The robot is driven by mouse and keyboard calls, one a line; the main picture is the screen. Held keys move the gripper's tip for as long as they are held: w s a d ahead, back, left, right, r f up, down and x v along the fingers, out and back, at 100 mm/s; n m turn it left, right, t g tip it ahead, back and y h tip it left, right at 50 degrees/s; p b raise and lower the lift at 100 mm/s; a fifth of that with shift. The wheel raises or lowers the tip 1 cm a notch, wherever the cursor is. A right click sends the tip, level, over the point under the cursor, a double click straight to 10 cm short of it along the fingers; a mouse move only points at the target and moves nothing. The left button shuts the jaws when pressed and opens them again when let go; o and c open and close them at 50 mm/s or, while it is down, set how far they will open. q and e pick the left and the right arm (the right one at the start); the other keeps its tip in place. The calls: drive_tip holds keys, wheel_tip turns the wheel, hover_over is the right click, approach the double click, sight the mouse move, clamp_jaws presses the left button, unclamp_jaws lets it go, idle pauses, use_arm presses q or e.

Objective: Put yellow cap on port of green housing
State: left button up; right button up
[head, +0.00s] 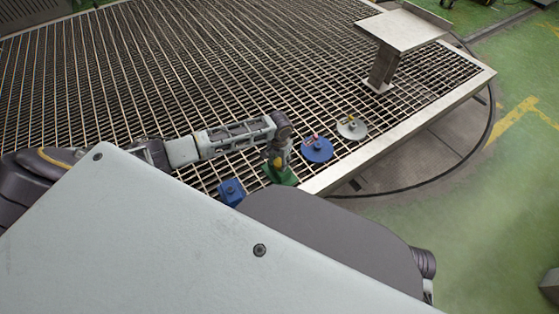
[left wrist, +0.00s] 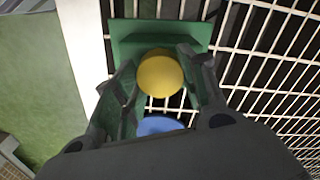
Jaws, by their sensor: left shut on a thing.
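The green housing (head: 283,176) sits on the metal grating near the platform's edge; in the left wrist view its green base (left wrist: 125,27) shows at the top. My left gripper (head: 279,156) is directly over the housing. In the left wrist view its two fingers (left wrist: 159,77) are shut on the round yellow cap (left wrist: 159,73). The cap is over the housing and hides its port. I cannot tell whether the cap touches the port. My right gripper is not in view.
A blue block (head: 231,191) stands left of the housing. A blue disc (head: 317,151) and a pale disc (head: 352,128) with small parts on them lie to the right. A metal stand (head: 403,30) rises farther back. Open grating lies behind.

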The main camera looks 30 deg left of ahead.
use_arm(q)
drive_tip(key=o, duration=1)
drive_tip(key=shift+r, duration=0.1)
drive_tip(key=shift+r, duration=5.9)
